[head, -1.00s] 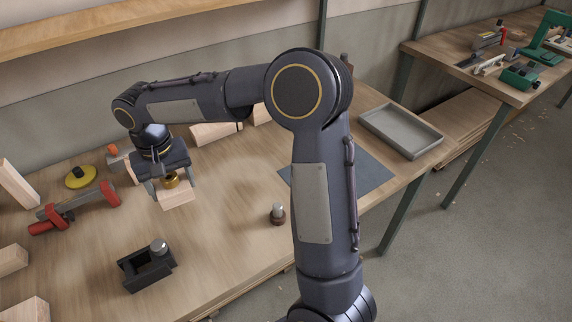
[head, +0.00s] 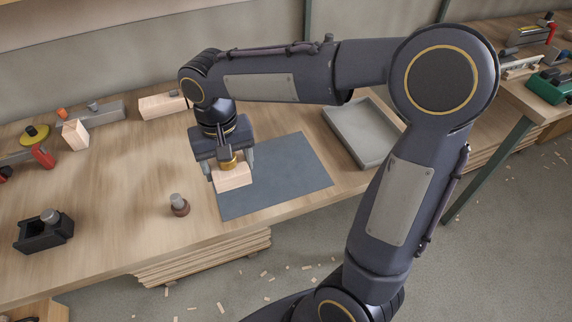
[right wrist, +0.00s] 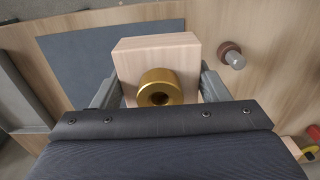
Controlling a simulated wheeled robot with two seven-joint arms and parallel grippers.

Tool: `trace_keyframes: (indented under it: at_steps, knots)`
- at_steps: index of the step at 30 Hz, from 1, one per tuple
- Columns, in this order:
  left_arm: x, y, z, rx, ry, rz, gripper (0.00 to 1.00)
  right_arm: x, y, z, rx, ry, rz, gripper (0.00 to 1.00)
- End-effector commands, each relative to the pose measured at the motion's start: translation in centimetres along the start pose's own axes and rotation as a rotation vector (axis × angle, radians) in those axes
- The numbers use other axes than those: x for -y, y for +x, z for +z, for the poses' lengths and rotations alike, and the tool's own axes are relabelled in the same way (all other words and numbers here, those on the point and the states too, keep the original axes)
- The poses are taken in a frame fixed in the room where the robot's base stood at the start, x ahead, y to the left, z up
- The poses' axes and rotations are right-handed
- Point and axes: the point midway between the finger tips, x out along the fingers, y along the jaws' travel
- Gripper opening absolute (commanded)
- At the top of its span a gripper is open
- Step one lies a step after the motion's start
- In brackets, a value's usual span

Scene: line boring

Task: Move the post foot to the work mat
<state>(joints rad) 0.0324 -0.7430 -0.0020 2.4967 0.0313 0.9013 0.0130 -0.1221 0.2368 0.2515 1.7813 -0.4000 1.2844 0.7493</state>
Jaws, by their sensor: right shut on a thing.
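The post foot (head: 233,178) is a pale wooden block with a brass collar (head: 228,160) on top. My right gripper (head: 231,172) is shut on it, one finger on each side. The right wrist view shows the block (right wrist: 155,55) and its brass collar (right wrist: 159,88) between the fingers. The work mat (head: 290,185) is a flat blue-grey sheet; it also shows in the right wrist view (right wrist: 85,60). In the head view the block overlaps the mat's left part; whether it touches the mat or hangs above it I cannot tell. My left gripper is not in view.
A grey tray (head: 362,135) stands right of the mat. A small brown-based peg (head: 179,205) stands to its left, near the front edge. A black holder (head: 43,232), a wooden block (head: 75,134) and a red clamp (head: 42,156) lie further left. Most of the mat is clear.

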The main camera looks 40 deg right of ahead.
Motion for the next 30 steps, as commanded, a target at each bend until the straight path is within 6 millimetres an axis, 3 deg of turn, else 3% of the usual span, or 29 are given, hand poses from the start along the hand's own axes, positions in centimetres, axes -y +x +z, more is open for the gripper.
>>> trace_keyframes:
  at_steps: [11,15,25,30]
  knots:
    - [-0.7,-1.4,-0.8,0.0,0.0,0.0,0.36,-7.0,3.6,-5.3,0.003,0.008,0.002,0.35]
    - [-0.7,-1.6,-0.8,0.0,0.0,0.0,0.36,-8.6,6.5,-6.6,0.005,0.005,0.002,0.35]
    - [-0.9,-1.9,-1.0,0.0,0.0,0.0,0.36,-10.4,9.4,-8.1,0.002,0.003,0.001,0.35]
    - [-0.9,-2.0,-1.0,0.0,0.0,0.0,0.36,-10.6,11.9,-8.2,0.003,0.001,0.002,0.35]
